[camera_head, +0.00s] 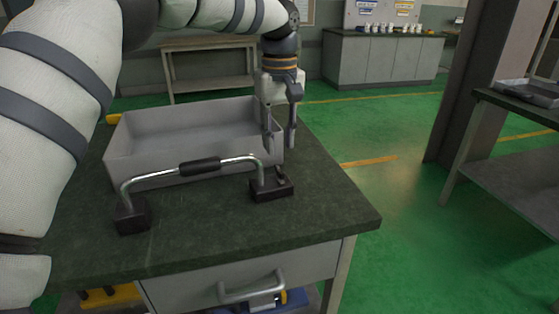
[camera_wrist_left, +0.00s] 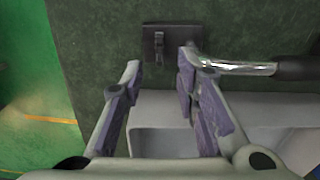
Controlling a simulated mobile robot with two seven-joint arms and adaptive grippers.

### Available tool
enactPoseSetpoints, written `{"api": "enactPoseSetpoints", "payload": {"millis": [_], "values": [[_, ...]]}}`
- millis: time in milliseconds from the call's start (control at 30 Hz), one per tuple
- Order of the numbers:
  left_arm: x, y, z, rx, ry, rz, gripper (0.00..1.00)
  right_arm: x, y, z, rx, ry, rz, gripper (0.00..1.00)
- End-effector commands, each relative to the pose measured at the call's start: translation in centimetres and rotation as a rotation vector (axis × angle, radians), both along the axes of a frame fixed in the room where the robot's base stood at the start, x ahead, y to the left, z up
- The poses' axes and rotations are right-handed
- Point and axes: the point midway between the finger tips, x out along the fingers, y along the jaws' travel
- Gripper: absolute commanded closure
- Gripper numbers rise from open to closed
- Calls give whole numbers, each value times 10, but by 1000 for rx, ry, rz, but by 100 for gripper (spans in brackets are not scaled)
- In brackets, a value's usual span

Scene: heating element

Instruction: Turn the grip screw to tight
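A chrome bar with a black sleeve (camera_head: 200,166) stands on two black end blocks on the dark green tabletop. The right block (camera_head: 271,192) carries a small upright dark part, seemingly the grip screw (camera_head: 281,176). This part also shows on the block in the left wrist view (camera_wrist_left: 158,48). My left gripper (camera_head: 279,142) points down above and just behind the right block. Its two fingers are apart and nothing is between them. In the left wrist view the fingertips (camera_wrist_left: 160,62) frame the screw from above, seemingly without touching. My right gripper does not show.
A grey open tray (camera_head: 140,168) sits behind the bar, its right wall close to my left fingers. The tabletop (camera_head: 320,205) right of the block is clear. A drawer with a handle (camera_head: 252,290) is below the front edge. Another bench (camera_head: 515,170) stands at right.

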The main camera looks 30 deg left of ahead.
Motion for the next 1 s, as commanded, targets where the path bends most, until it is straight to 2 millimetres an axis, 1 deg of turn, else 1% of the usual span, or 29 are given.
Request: {"api": "enactPoseSetpoints", "payload": {"millis": [33,100,200,300,400,600,633,733,767,1000], "values": [[-1,0,-14,-3,4,0,72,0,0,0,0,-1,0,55],[0,0,-31,-2,3,0,72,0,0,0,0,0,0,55],[0,0,-50,-1,2,0,72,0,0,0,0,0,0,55],[0,0,-61,-1,0,-1,72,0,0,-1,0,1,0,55],[0,0,-66,-1,-1,0,72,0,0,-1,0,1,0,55],[0,0,-66,0,-1,0,72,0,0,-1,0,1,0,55],[0,0,-66,0,-1,0,74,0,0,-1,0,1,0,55],[0,0,-66,0,-1,0,97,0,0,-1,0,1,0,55],[0,0,-66,0,-1,-1,100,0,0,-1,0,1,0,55],[0,0,-65,0,-1,-3,100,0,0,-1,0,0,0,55]]}}
